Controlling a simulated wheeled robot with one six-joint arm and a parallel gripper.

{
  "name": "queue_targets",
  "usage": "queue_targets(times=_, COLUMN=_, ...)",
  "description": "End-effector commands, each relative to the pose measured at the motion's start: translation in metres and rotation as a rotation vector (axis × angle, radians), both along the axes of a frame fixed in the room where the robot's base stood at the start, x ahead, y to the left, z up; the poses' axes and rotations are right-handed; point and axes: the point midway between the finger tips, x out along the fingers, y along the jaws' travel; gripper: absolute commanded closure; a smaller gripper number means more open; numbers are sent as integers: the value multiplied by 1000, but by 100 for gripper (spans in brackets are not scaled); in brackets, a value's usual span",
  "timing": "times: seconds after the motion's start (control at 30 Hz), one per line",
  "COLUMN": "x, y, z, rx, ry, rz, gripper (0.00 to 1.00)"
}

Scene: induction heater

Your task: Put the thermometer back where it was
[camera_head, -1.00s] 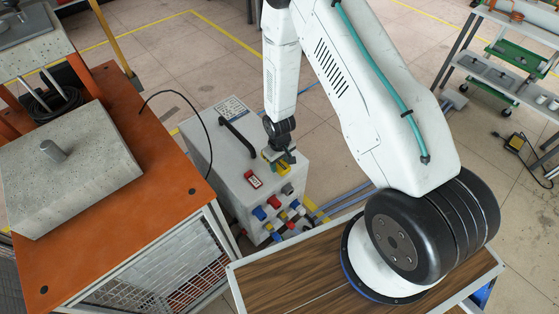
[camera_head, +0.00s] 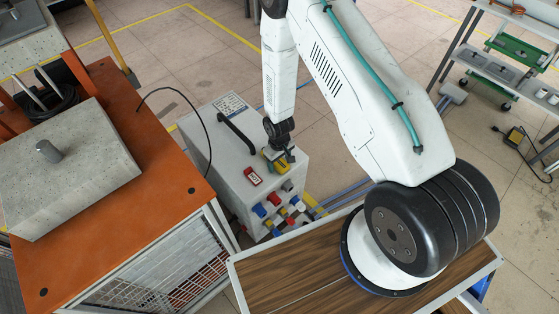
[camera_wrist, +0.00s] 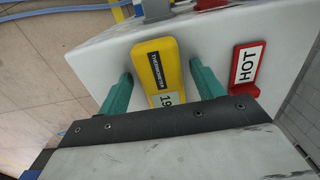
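The yellow thermometer (camera_wrist: 160,68), with a black label and a small display, appears to lie flat on the white top of the heater unit (camera_wrist: 95,47), beside the red-and-white HOT tag (camera_wrist: 247,67). My gripper (camera_wrist: 161,68) is over it, with one green finger on each side. A gap shows between each finger and the thermometer, so the gripper is open around it. In the head view, my gripper (camera_head: 279,160) is low at the unit's front right edge, and the yellow thermometer (camera_head: 283,168) shows partly under it.
A dark handle (camera_head: 237,133) rises from the unit's top behind the HOT tag. Several coloured connectors (camera_head: 280,210) stick out of its front. An orange table (camera_head: 165,185) with a concrete block (camera_head: 75,170) stands at left. A black cable arcs between them.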

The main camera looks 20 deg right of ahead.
Motion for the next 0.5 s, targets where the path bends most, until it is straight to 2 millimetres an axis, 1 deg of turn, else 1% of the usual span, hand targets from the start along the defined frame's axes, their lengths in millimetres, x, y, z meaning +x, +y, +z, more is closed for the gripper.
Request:
queue_targets(times=0.17, x=1, y=0, z=4, rx=0, ry=-1, rz=-2, gripper=33)
queue_targets(times=0.27, x=1, y=-1, z=15, rx=0, ry=-2, rz=-2, gripper=33)
queue_targets(times=0.37, x=2, y=0, z=33, rx=0, ry=-3, rz=-2, gripper=33)
queue_targets(times=0.5, x=2, y=0, z=65, rx=0, ry=-4, rz=-1, gripper=33)
